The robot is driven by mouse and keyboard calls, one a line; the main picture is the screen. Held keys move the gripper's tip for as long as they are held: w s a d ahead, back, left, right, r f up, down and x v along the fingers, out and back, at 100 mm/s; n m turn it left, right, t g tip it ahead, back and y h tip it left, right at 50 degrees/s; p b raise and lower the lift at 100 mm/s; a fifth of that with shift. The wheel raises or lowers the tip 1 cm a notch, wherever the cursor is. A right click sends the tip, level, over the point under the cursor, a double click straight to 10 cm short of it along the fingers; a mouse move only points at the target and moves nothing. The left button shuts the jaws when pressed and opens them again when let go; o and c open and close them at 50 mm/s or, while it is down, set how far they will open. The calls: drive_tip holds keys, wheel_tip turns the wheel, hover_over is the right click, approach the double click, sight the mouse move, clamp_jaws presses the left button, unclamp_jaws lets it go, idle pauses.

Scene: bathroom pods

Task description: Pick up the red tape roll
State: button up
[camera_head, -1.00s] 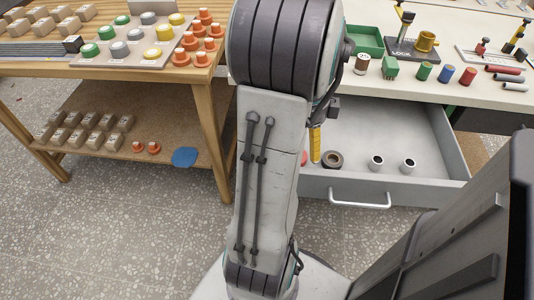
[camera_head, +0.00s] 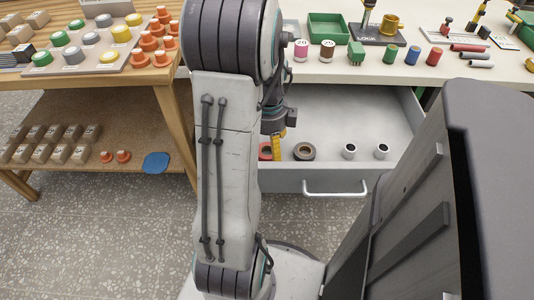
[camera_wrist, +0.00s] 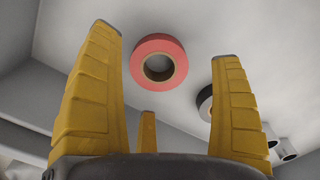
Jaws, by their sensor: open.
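The red tape roll (camera_wrist: 159,43) lies flat on the drawer floor in the wrist view, its hole facing up. It shows partly in the head view (camera_head: 265,152), where my arm hides the rest of it. My gripper (camera_wrist: 165,65) is open and empty, with its yellow fingers spread to either side of the roll as the wrist view sees it. The roll appears beyond the fingertips, and I see no contact. In the head view my gripper (camera_head: 279,140) is inside the drawer, close to the roll and mostly behind my arm.
A black tape roll (camera_head: 304,151) lies close to the right of the red one, near the right finger in the wrist view. The open drawer's front wall (camera_head: 330,181) and the counter above (camera_head: 400,72) bound the space.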

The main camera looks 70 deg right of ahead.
drive_tip(key=shift+f, duration=1.1)
drive_tip(key=shift+c, duration=0.5)
drive_tip(key=c, duration=1.1)
